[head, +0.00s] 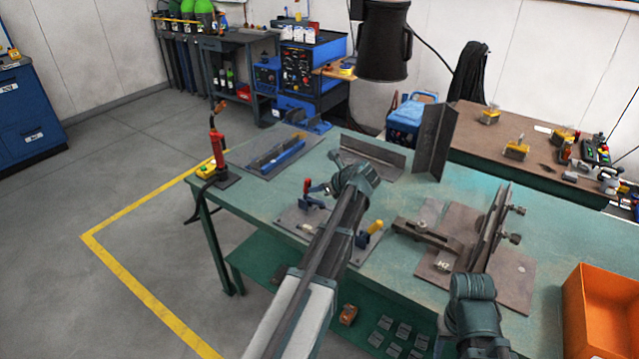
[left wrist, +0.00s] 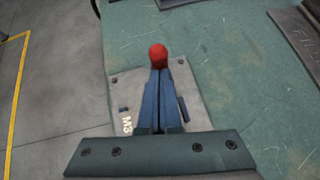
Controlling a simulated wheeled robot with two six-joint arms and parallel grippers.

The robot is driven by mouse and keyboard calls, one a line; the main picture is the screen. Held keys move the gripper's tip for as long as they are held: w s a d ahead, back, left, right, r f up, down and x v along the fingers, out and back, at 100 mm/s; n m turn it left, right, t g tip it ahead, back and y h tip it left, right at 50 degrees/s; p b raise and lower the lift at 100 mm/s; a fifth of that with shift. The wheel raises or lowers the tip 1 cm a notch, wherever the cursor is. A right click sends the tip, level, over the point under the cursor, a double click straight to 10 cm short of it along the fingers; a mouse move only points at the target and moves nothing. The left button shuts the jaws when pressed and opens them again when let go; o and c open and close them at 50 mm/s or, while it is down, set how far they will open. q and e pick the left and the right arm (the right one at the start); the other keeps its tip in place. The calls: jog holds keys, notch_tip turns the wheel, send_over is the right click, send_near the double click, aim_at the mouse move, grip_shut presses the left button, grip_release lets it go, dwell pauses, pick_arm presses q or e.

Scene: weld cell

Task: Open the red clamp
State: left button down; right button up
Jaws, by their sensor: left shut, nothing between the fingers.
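The red clamp shows in the head view as an upright red handle (head: 307,187) with blue metal at its foot, on a grey plate near the table's left front. In the left wrist view the rounded red handle end (left wrist: 158,54) sits just beyond the fingertips of my left gripper (left wrist: 159,74). The left gripper is shut and empty, close above the clamp; I cannot tell whether it touches the handle. The lower clamp parts are largely hidden behind the fingers. My right arm comes in at the lower right of the head view; its fingers are not visible.
A second clamp with a yellow handle (head: 376,227) stands right of my left arm. A metal fixture (head: 485,240) stands farther right, with an orange bin (head: 603,310) beyond. Steel angle pieces (head: 372,153) lie behind my wrist. A red torch-like tool (head: 216,150) stands at the left corner.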

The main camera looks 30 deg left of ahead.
pick_arm(q)
jog(key=a+h+p, duration=0.1)
jog(key=p, duration=0.1)
jog(key=a+r+h+p, duration=0.1)
jog(key=a+h+p, duration=0.1)
jog(key=a+r+h+p, duration=0.1)
jog(key=h+p, duration=0.1)
jog(key=p, duration=0.1)
jog(key=shift+w+a+g, duration=0.25)
jog(key=shift+a+g, duration=0.05)
jog(key=shift+a, duration=0.1)
jog(key=shift+w+a+f+n+h, duration=0.15)
jog(key=shift+a+f+h, duration=0.15)
jog(key=shift+a+h, duration=0.6)
jog(key=shift+s+a+f+n+h, duration=0.1)
jog(key=shift+a+f+h, duration=0.15)
jog(key=shift+a+h, duration=0.65)
jog(key=shift+w+a+f+n+h, duration=0.15)
jog(key=shift+a+f+h, duration=0.15)
jog(key=shift+a+h, duration=0.6)
pick_arm(e)
notch_tip(320, 180, up, 9)
jog(key=shift+f, duration=0.15)
pick_arm(q)
jog(key=shift+s+d+g, duration=0.1)
jog(key=shift+g, duration=0.2)
jog(key=shift+r, duration=0.1)
